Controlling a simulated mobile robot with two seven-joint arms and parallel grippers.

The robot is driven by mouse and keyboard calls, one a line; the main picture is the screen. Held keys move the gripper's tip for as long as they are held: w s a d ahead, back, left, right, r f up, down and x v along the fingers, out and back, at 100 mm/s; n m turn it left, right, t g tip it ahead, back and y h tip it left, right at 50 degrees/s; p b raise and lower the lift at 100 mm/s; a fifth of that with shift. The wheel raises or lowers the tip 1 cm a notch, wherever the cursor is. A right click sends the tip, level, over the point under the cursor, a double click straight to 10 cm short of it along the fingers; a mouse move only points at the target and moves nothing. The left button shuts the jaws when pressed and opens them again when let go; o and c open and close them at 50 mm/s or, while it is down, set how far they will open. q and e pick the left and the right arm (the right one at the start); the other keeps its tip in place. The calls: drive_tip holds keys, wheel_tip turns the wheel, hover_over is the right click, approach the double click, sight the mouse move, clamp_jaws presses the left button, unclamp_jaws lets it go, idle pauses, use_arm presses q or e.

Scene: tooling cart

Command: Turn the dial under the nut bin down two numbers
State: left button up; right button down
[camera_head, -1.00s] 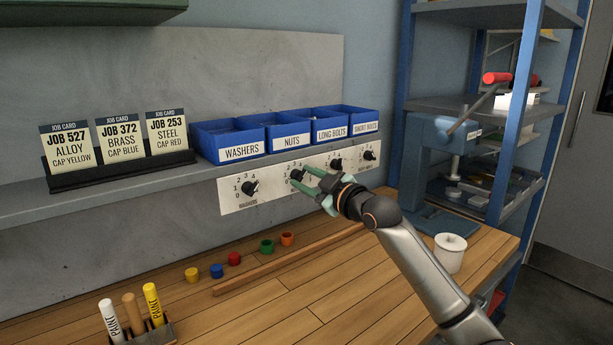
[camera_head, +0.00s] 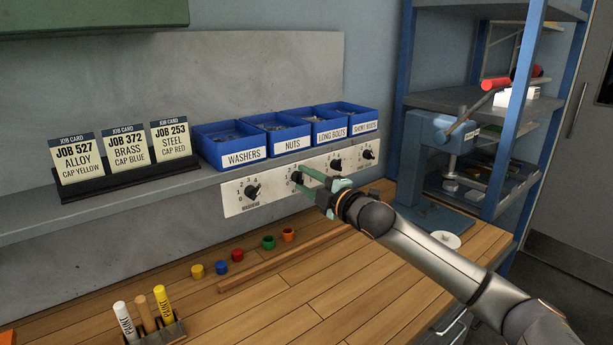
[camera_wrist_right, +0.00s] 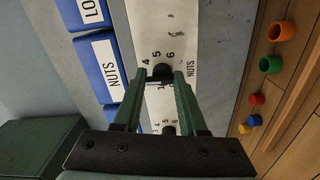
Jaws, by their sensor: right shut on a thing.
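The nuts bin (camera_head: 276,130) is a blue bin with a white NUTS label on the shelf; it also shows in the right wrist view (camera_wrist_right: 97,70). The dial under it (camera_head: 297,177) is a black knob on a white numbered panel (camera_head: 275,190). In the right wrist view the knob (camera_wrist_right: 163,71) sits between the fingertips, with 4, 5 and 6 printed around it. My right gripper (camera_head: 304,178) is shut on this knob, with green fingers on either side. Its pointer is hidden by the fingers. My left gripper is not in view.
Dials sit on both sides: the washers dial (camera_head: 252,191) at left, two more (camera_head: 336,164) at right. Coloured caps (camera_head: 236,254) and a wooden strip (camera_head: 290,262) lie on the bench below. A marker holder (camera_head: 170,331) stands at front left.

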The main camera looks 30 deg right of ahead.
drive_tip(key=shift+a+f, duration=0.1)
drive_tip(key=shift+f, duration=0.05)
idle(0.3)
drive_tip(key=shift+c, duration=2.4)
unclamp_jaws()
drive_tip(key=shift+s, duration=0.15)
drive_tip(key=s+d+b, duration=0.1)
drive_tip(key=s+b, duration=0.2)
drive_tip(key=s, duration=0.9)
drive_tip(key=shift+s, duration=0.1)
